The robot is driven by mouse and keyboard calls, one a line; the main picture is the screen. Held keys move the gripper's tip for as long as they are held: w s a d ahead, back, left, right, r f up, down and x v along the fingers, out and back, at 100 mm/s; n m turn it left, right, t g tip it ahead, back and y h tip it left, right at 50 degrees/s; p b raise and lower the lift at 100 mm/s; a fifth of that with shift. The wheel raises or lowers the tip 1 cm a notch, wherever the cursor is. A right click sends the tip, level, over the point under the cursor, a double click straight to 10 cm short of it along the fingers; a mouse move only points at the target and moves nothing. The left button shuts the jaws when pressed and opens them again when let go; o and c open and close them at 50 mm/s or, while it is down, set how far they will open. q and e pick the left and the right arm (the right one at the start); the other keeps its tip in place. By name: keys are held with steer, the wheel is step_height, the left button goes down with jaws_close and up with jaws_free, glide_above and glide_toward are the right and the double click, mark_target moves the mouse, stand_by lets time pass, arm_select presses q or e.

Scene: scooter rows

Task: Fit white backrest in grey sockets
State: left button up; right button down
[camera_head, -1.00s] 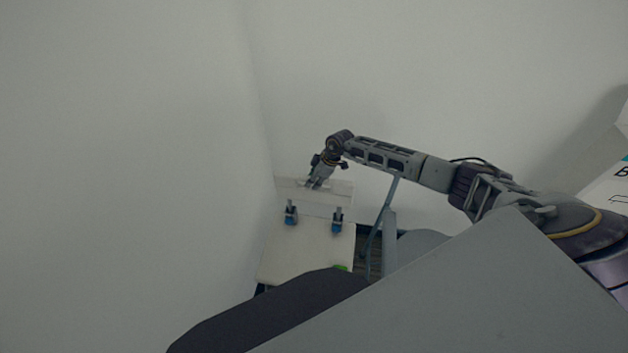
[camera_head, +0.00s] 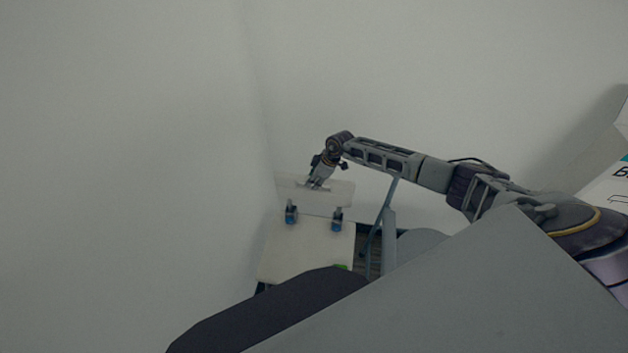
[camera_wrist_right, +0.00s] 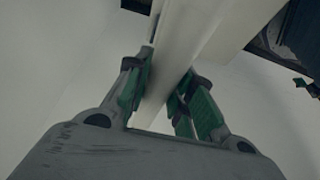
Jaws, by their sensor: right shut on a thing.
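The white backrest (camera_head: 338,195) is a pale panel at the far end of the white seat (camera_head: 300,255). Two small grey-blue sockets, the left one (camera_head: 291,216) and the right one (camera_head: 337,222), stand up near the seat's far edge. My right gripper (camera_head: 317,184) is shut on the backrest's upper part. The backrest is just behind and above the sockets; I cannot tell if it touches them. In the right wrist view the green-padded fingers (camera_wrist_right: 165,98) close on the white panel (camera_wrist_right: 185,40). My left gripper is not in view.
A plain wall rises close behind and left of the seat. A dark rounded shape (camera_head: 270,310) and a large grey surface (camera_head: 440,290) cover the near side. A grey-blue post (camera_head: 385,215) stands right of the seat. A white printed box (camera_head: 610,190) is at the right edge.

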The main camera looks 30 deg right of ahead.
steer(key=shift+r, duration=0.1)
steer(key=c, duration=1.1)
jaws_free()
steer(key=shift+c, duration=0.2)
steer(key=shift+v, duration=5.95)
steer(key=shift+s, duration=0.1)
